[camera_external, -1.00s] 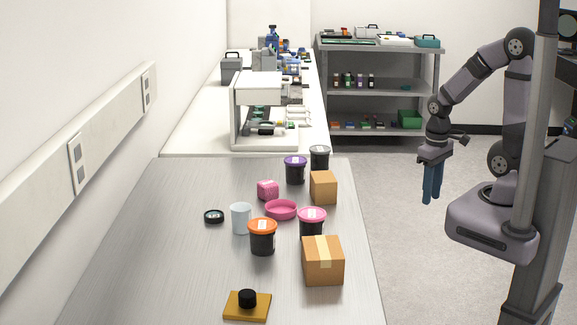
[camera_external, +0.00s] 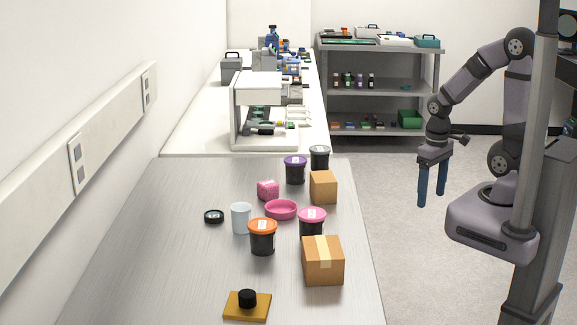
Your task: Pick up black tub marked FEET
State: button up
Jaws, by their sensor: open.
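Several dark tubs with labelled lids stand on the bench; the lettering is too small to read, so I cannot tell which is marked FEET. One has an orange lid (camera_external: 262,240), one a pink lid (camera_external: 312,220), one a purple lid (camera_external: 295,171) and one a grey lid (camera_external: 319,158). The pink-lidded tub is partly hidden by a cardboard box in front of it. My gripper (camera_external: 432,200) is open and empty, its blue fingers pointing down over the floor to the right of the bench, well apart from the tubs.
Cardboard boxes (camera_external: 323,262) (camera_external: 323,187) stand close to the tubs. A pink dish (camera_external: 281,210), a pink block (camera_external: 267,190), a white cup (camera_external: 241,218) and a black disc (camera_external: 214,216) lie nearby. A yellow plate (camera_external: 236,308) with a black knob is in front. The bench's left side is clear.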

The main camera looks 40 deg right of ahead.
jog(key=n+t+y, duration=0.2)
jog(key=t+y, duration=0.1)
jog(key=t, duration=1)
send_near(298, 160)
jog(key=shift+w+f, duration=0.35)
jog(key=shift+f, duration=0.5)
jog(key=shift+w+a+r+t, duration=0.3)
jog(key=shift+w+t, duration=0.1)
jog(key=shift+w, duration=0.05)
jog(key=shift+p+x, duration=0.45)
jog(key=shift+x, duration=0.6)
jog(key=shift+d, duration=0.1)
jog(key=shift+w+f+p, duration=0.15)
jog(key=shift+w+p, duration=0.45)
jog(key=shift+w, duration=0.05)
jog(key=shift+p+x, duration=0.8)
jog(key=shift+x, duration=1.15)
